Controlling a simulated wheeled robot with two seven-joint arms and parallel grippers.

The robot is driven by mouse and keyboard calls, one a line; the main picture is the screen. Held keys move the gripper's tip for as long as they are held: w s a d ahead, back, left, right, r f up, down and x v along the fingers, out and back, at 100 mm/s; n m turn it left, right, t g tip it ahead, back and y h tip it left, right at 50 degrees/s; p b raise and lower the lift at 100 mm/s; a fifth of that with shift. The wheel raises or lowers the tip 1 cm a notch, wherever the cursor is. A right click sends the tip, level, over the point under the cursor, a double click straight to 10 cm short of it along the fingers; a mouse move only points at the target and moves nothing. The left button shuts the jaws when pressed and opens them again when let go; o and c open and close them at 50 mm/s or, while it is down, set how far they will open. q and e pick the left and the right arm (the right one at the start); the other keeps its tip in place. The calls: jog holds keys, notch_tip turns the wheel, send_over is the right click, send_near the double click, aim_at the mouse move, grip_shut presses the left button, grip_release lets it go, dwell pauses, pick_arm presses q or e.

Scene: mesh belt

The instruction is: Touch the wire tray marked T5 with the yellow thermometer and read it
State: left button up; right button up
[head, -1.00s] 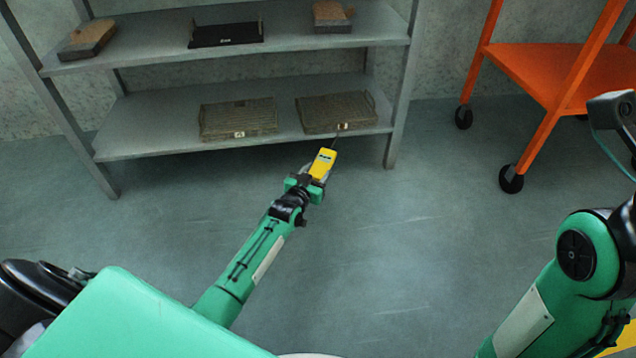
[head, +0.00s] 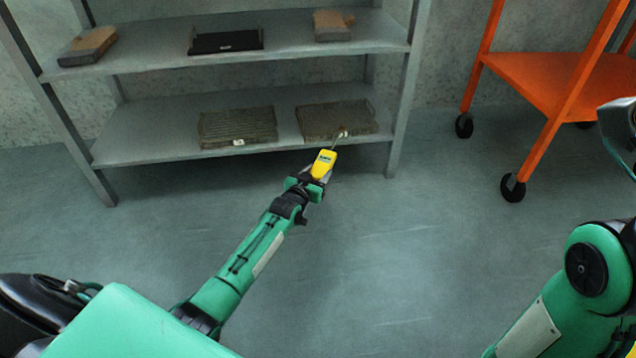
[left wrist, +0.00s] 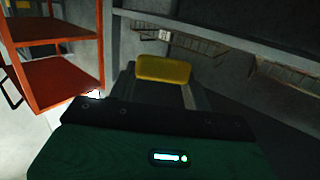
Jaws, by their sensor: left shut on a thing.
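My left gripper (head: 311,182) is shut on the yellow thermometer (head: 323,163). The thermometer's thin probe points up toward the right wire tray (head: 335,118) on the lower shelf. The probe tip overlaps the tag on that tray's front edge; I cannot tell whether it touches. A second wire tray (head: 237,127) sits to its left with a small tag. The tag markings are too small to read in the head view. In the left wrist view the thermometer (left wrist: 163,70) sits between the fingers, and a tagged tray edge shows beyond it. My right gripper is not in view.
The grey shelf unit (head: 215,150) has an upper board holding a black tray (head: 226,41) and two brown blocks, left (head: 88,46) and right (head: 332,25). An orange wheeled cart (head: 545,75) stands at the right. The floor before the shelf is clear.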

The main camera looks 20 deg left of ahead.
aim_at(315, 163)
pick_arm(q)
jog(key=w+b, duration=0.1)
jog(key=w+a, duration=0.1)
jog(key=w+a+b, duration=0.1)
jog(key=shift+w+a+f+b, duration=0.2)
jog(key=shift+w+f+b, duration=0.05)
jog(key=shift+f+b, duration=0.45)
jog(key=shift+f, duration=0.55)
jog(key=shift+s, duration=0.1)
jog(key=shift+f, duration=0.2)
jog(key=shift+f, duration=0.15)
dwell(1.5)
notch_tip(315, 163, up, 6)
jog(key=p, duration=0.6)
